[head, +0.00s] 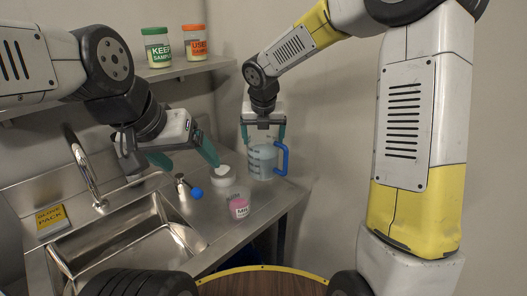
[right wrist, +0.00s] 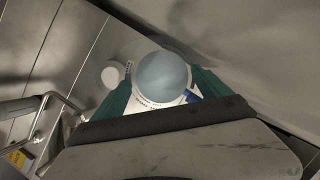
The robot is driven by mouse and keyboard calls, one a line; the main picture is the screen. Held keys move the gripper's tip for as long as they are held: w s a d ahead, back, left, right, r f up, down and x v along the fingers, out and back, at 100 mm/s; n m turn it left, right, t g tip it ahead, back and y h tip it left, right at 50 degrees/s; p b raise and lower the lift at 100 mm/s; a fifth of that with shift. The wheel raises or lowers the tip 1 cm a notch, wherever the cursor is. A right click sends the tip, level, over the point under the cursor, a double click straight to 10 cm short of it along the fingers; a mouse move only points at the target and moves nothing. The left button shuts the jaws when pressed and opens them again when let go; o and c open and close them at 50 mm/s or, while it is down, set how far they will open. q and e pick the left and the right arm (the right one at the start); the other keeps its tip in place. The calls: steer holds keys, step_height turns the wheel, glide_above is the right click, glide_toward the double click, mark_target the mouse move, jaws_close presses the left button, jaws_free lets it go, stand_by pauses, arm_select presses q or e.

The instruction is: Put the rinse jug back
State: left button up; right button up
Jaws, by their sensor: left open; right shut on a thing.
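The rinse jug (head: 262,162) is clear with pale blue contents and a blue handle on its right side. It is upright at the back right of the steel counter; I cannot tell whether its base touches the counter. My right gripper (head: 263,136) comes from above and is shut on the jug, one teal finger on each side. In the right wrist view the jug (right wrist: 162,78) sits between the fingers of the right gripper (right wrist: 160,88), seen from above. My left gripper (head: 184,158) is open and empty above the counter, left of the jug.
A white round container (head: 222,178) stands close left of the jug. A pink-labelled cup (head: 239,208) stands near the front edge. A tap (head: 85,170), a blue-knobbed fitting (head: 196,192) and a sink (head: 125,245) are left. A shelf (head: 190,68) holds KEEP (head: 157,48) and USED (head: 195,42) jars.

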mark_target(263, 151)
steer(key=shift+f, duration=2.55)
steer(key=o, duration=1.9)
steer(key=shift+f, duration=0.1)
